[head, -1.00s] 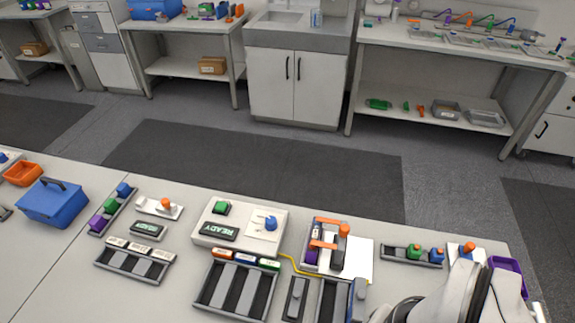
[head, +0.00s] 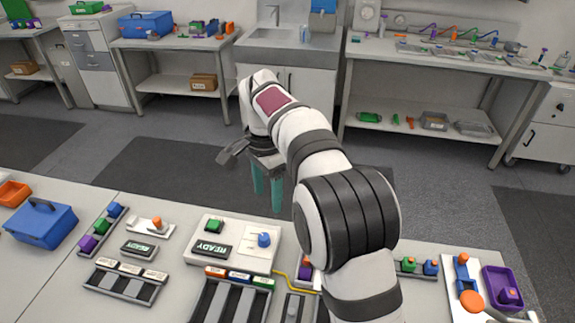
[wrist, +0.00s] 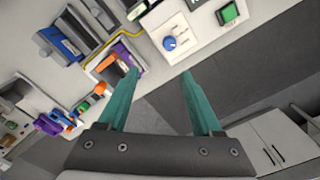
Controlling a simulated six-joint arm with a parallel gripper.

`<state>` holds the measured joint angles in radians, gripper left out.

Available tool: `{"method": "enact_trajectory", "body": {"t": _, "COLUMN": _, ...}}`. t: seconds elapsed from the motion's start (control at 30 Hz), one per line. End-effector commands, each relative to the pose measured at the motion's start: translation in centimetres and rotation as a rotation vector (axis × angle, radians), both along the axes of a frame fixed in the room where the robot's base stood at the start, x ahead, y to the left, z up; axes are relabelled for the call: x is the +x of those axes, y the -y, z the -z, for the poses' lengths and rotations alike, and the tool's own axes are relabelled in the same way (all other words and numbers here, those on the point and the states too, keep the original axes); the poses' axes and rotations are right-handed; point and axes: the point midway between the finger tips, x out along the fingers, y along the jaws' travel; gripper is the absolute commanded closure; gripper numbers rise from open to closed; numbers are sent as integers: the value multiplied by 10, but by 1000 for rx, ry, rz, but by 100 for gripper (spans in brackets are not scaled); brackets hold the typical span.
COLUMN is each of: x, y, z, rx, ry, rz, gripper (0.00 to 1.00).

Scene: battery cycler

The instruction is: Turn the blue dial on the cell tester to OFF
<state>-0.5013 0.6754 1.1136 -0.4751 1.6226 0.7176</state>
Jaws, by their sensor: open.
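The cell tester (head: 210,228) is a white box on the bench with a green button, a READY display and a blue dial (head: 263,240) on a white panel at its right. The dial also shows in the wrist view (wrist: 170,43), upper middle, beyond the fingertips. The dial's pointer direction and its labels are too small to read. My gripper (head: 267,200) has teal fingers pointing down, above and behind the tester in the head view. In the wrist view its fingers (wrist: 160,75) are spread apart with nothing between them. It is apart from the dial.
Trays with cells (head: 232,300) stand in front of the tester, and a yellow cable (head: 290,283) runs from its right side. An orange and purple fixture (wrist: 112,62) is beside it, partly hidden by my arm in the head view. A blue toolbox (head: 40,225) is at left.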

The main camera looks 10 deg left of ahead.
Motion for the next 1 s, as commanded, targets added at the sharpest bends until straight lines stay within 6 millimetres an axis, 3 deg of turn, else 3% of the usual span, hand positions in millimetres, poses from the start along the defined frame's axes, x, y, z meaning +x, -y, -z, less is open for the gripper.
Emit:
{"method": "enact_trajectory", "body": {"t": 0.1, "x": 8, "y": -21, "z": 15, "rx": -7, "ry": 6, "rz": 18, "gripper": 34}}
{"method": "enact_trajectory", "body": {"t": 0.27, "x": 9, "y": -21, "z": 41, "rx": -8, "ry": 5, "rz": 21, "gripper": 34}}
{"method": "enact_trajectory", "body": {"t": 0.5, "x": 9, "y": -21, "z": 114, "rx": -8, "ry": 5, "rz": 21, "gripper": 34}}
{"method": "enact_trajectory", "body": {"t": 0.63, "x": 9, "y": -21, "z": 145, "rx": -7, "ry": 7, "rz": 21, "gripper": 34}}
{"method": "enact_trajectory", "body": {"t": 0.8, "x": 10, "y": -21, "z": 166, "rx": -7, "ry": 10, "rz": 21, "gripper": 34}}
{"method": "enact_trajectory", "body": {"t": 1.0, "x": 10, "y": -21, "z": 171, "rx": -5, "ry": 12, "rz": 21, "gripper": 34}}
